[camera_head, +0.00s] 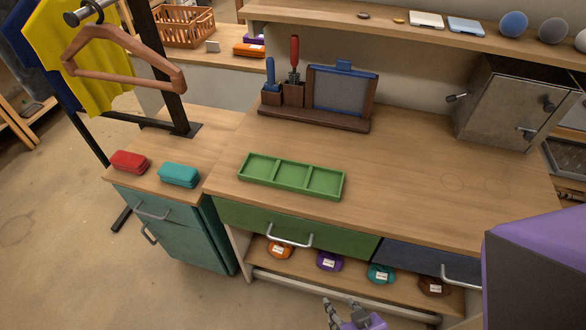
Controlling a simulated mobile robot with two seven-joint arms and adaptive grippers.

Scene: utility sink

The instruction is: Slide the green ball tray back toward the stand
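The green tray (291,176) lies on the wooden counter near its front edge. It has three compartments, and all look empty; no ball shows in it. The wooden stand (314,119) is behind the tray, with bare counter between them. It holds a blue-framed grey panel (338,90) and tools with blue and red handles. My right gripper (341,304) is low at the bottom edge, in front of the counter and well away from the tray. Its fingers look apart with nothing between them. My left gripper is not in view.
Two drawers with metal handles are under the counter, with several coloured pouches on a shelf below. A red pouch (130,161) and a teal pouch (179,174) lie on the left cabinet. A metal box (514,103) stands at right. The counter's middle is clear.

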